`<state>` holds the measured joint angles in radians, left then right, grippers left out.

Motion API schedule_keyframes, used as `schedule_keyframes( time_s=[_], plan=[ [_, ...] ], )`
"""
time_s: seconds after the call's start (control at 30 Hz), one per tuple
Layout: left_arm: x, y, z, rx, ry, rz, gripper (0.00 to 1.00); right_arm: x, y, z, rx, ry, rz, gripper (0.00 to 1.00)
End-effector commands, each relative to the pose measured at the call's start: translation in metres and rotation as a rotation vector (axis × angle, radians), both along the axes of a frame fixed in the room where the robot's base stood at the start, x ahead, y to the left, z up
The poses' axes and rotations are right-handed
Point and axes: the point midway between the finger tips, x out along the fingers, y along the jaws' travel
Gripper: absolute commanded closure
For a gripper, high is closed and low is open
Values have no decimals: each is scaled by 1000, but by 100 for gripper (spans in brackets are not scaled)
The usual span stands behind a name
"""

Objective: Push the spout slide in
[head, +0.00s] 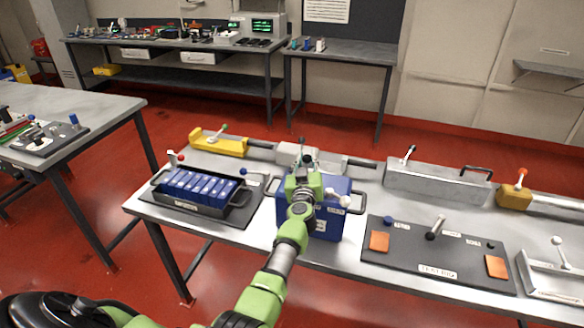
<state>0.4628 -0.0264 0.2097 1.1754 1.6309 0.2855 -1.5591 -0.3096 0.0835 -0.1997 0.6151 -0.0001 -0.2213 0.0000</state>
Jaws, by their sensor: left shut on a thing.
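Small dark knobs show just beyond the gripper, by a pale grey block (292,152) behind the box. How far in the slide sits cannot be told. My right gripper is not in view.
A black tray of blue cells (243,199) stands left of the box. A dark test panel (400,262) with orange pads lies to the right. A yellow clamp (222,145), a long grey metal case (430,186) and another yellow tool (514,197) lie along the back.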

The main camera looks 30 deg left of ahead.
Motion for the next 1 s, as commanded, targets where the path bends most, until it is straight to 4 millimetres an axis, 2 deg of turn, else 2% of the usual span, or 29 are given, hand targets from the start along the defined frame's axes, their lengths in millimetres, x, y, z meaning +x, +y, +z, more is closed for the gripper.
schedule_keyframes(
  time_s=[0.03,0.17,0.33,0.37,0.4,0.43,0.67,0.8,1.0],
  plan=[
    [3,-5,-6,-2,8,-3,100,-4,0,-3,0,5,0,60],
    [4,-7,-4,1,8,-2,100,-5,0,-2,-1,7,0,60],
    [4,-7,-5,1,9,-3,100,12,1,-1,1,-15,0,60],
    [4,-7,-5,1,9,-3,77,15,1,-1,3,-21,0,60],
    [4,-7,-5,1,9,-3,67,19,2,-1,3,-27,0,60],
    [4,-7,-5,0,9,-3,62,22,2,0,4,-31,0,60],
    [4,-5,-2,2,5,-1,62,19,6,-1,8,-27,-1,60],
    [3,-6,-2,0,4,-1,62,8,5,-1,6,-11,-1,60],
    [-14,-15,-3,-1,5,-2,62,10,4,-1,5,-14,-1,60]
  ],
)
